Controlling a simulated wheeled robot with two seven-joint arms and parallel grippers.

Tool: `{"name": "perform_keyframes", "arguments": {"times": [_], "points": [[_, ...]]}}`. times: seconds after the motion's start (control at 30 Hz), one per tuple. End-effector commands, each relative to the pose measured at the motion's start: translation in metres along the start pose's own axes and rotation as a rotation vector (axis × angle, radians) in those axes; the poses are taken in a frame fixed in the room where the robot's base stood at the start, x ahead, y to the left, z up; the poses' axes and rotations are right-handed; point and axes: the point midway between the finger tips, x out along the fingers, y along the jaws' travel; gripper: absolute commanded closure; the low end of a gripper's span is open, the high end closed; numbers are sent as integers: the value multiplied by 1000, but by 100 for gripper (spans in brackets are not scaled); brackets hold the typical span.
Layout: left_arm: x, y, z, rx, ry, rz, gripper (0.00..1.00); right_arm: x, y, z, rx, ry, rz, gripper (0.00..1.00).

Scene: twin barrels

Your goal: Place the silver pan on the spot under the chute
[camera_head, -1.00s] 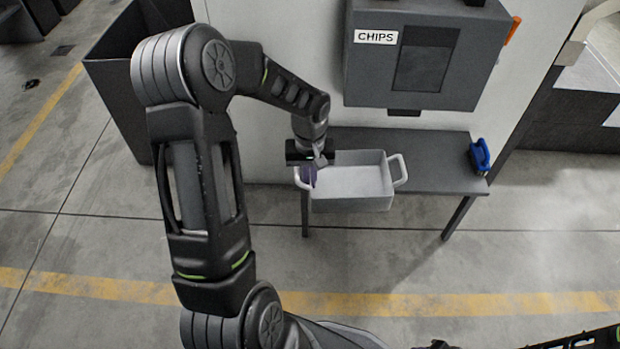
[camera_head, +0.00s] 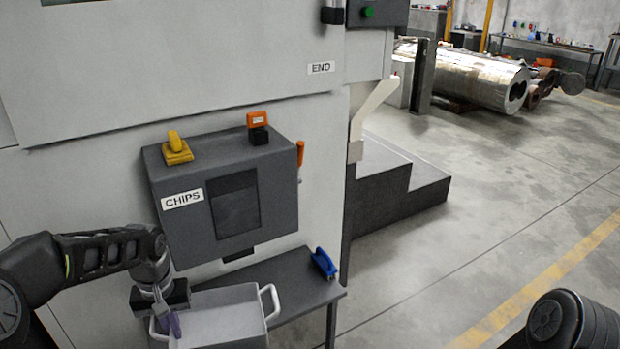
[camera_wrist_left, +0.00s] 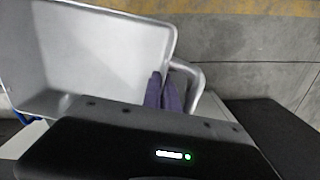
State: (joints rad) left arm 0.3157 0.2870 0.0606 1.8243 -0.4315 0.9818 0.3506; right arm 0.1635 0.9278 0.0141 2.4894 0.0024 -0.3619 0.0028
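The silver pan (camera_head: 235,328), a light grey rectangular tray with two loop handles, is at the front left of the dark table. It shows in the left wrist view (camera_wrist_left: 95,55) as empty. My left gripper (camera_head: 172,322) is at the pan's left handle. In the left wrist view its purple fingers (camera_wrist_left: 166,92) are close together at the rim and handle, seemingly shut there; the exact contact is partly hidden. The chute (camera_head: 238,256) is a dark spout under the box marked CHIPS (camera_head: 225,190). My right gripper is out of view.
The dark table (camera_head: 300,290) has a blue tool (camera_head: 323,263) at its right end. A yellow item (camera_head: 176,149) and an orange item (camera_head: 258,127) stand on the box. Dark steps (camera_head: 400,205) are to the right, with open floor beyond.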

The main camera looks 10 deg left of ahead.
Motion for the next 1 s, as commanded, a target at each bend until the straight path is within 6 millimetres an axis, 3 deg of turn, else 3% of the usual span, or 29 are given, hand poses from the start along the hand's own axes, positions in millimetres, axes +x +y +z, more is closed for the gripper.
{"name": "perform_keyframes", "arguments": {"times": [0.1,0.23,0.4,0.6,0.67,1.0], "points": [[-41,45,-15,124,9,4,100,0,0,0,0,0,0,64],[-73,87,-20,221,6,3,100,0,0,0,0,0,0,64],[-99,130,-23,292,4,3,100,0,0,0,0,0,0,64],[-114,167,-15,366,2,2,100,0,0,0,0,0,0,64],[-117,175,-11,384,2,2,100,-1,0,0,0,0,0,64],[-152,169,-11,374,0,-3,100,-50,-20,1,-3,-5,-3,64]]}}
